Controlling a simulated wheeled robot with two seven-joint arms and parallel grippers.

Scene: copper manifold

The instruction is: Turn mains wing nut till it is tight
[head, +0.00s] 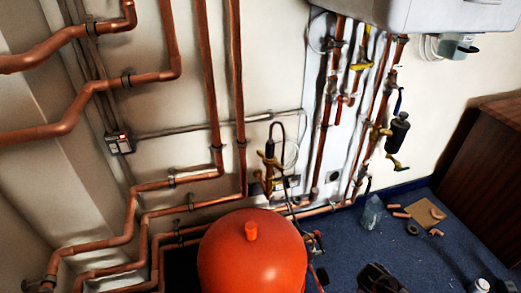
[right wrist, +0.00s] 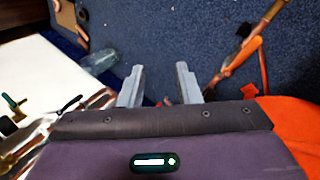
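I cannot single out a wing nut for certain in either view. A small valve with a red part (head: 315,240) sits beside the red vessel (head: 252,258). In the right wrist view, my right gripper (right wrist: 160,88) is open, its two grey fingers apart with nothing between them. A copper pipe with a brass fitting (right wrist: 238,55) lies ahead and right of it. My left gripper is not in view.
The white boiler (head: 440,12) hangs at the top right. A clear bottle (head: 372,212) and loose copper pieces (head: 405,212) lie on the blue carpet (head: 345,250). A wooden cabinet (head: 475,165) stands at the right. Pipes crowd the left wall.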

